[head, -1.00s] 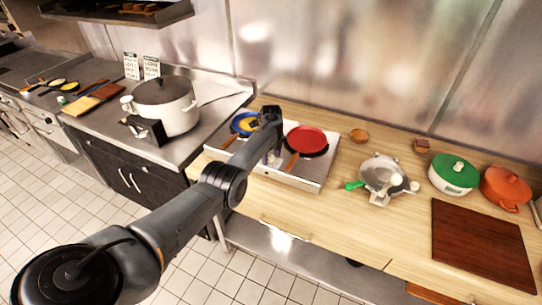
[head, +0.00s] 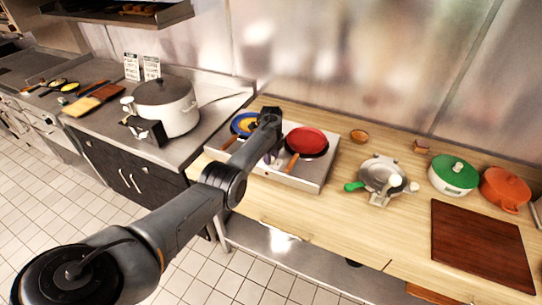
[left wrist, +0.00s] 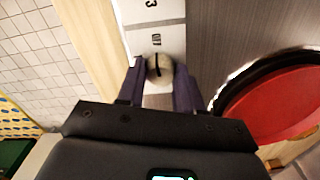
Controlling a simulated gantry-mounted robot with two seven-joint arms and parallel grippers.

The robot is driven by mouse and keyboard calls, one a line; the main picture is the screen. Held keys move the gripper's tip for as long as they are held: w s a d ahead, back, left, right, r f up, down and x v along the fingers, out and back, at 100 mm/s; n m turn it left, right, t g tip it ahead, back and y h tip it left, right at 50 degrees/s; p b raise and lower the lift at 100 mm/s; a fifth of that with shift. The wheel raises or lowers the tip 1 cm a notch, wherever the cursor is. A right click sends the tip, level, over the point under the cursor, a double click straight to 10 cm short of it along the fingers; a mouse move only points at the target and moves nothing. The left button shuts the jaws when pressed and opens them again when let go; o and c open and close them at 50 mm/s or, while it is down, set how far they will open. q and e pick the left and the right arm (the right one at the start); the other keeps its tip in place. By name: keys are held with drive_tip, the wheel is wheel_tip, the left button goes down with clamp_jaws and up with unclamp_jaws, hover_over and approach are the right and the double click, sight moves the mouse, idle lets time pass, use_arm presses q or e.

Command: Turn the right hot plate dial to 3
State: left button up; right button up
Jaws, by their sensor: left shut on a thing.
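The hot plate (head: 307,182) is a low silver unit on the wooden counter, with a blue pan (head: 240,124) on its left and a red pan (head: 307,140) on its right. My left gripper (head: 272,158) reaches down at its front edge. In the left wrist view, my left gripper (left wrist: 160,78) has its two dark fingers shut on the sides of a round beige dial (left wrist: 159,68) with a dark line across it. An OFF label (left wrist: 157,40) and a 3 label (left wrist: 151,4) show beyond the dial. The dial is hidden in the head view. My right gripper is not visible.
The red pan (left wrist: 275,105) lies close to the right of my fingers in the left wrist view. A waffle iron (head: 380,175) with a green handle stands to the right on the counter. A large white pot (head: 165,105) stands at left. Bare counter lies in front of the waffle iron.

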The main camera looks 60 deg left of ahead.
use_arm(q)
drive_tip(key=n+p, duration=0.1)
drive_tip(key=n, duration=0.2)
drive_tip(key=shift+r, duration=0.1)
drive_tip(key=n+p, duration=0.1)
drive_tip(key=n, duration=0.3)
drive_tip(key=shift+n, duration=0.3)
drive_tip(key=n, duration=0.4)
drive_tip(key=shift+n, duration=0.3)
drive_tip(key=n, duration=1)
drive_tip(key=n+b, duration=0.1)
drive_tip(key=n, duration=0.3)
drive_tip(key=shift+n, duration=0.3)
drive_tip(key=n+b, duration=0.1)
drive_tip(key=n, duration=0.3)
drive_tip(key=shift+n+b, duration=0.6)
drive_tip(key=shift+n, duration=1.4)
